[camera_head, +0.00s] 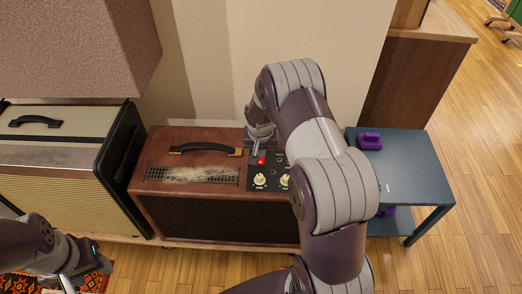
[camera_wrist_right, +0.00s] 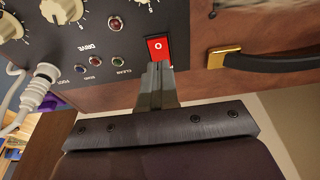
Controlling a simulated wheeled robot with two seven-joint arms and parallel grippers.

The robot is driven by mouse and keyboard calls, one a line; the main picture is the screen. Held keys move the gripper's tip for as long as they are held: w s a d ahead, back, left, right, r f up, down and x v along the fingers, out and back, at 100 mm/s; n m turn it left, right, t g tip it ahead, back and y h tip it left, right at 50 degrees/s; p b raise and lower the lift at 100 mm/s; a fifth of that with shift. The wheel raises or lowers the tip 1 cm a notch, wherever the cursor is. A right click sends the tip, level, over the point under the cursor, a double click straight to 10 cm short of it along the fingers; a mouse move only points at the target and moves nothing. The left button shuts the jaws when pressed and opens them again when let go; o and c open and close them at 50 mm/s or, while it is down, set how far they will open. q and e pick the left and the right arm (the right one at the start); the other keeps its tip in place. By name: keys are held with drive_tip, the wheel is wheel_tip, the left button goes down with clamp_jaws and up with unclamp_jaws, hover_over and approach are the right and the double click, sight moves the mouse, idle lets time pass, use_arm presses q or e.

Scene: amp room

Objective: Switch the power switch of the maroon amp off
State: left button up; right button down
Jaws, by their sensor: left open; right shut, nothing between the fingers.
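The maroon amp (camera_head: 190,200) stands in the middle of the head view, with a black control panel on the right part of its top. The red power switch (camera_head: 261,161) sits on that panel; in the right wrist view the switch (camera_wrist_right: 158,47) shows a white O mark. My right gripper (camera_head: 259,150) reaches over the panel. In the right wrist view its shut, empty fingertips (camera_wrist_right: 158,68) are at the switch's lower edge; I cannot tell whether they touch. Which way the rocker is tilted is unclear. My left gripper (camera_head: 70,280) is open and empty, low at the left.
A cream amp (camera_head: 60,150) stands left of the maroon amp. A dark side table (camera_head: 405,175) with a purple object (camera_head: 369,141) is at the right. Cream knobs and a plugged-in cable (camera_wrist_right: 40,85) are near the switch. The amp's handle (camera_head: 205,149) is close by.

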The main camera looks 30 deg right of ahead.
drive_tip(key=p+v, duration=0.2)
drive_tip(key=v, duration=0.1)
drive_tip(key=shift+w+d+r, duration=0.2)
drive_tip(key=shift+r, duration=0.2)
use_arm(q)
drive_tip(key=r, duration=0.2)
drive_tip(key=r+p, duration=0.1)
drive_tip(key=r, duration=0.1)
drive_tip(key=shift+s+a+r, duration=0.15)
drive_tip(key=shift+s+a, duration=0.05)
use_arm(e)
drive_tip(key=w+d+v, duration=0.1)
drive_tip(key=v, duration=0.6)
hover_over(261, 160)
drive_tip(key=s+a, duration=0.3)
drive_tip(key=s, duration=0.1)
drive_tip(key=shift+s+d+r, duration=0.15)
drive_tip(key=shift+d+r, duration=0.05)
drive_tip(key=shift+r, duration=0.1)
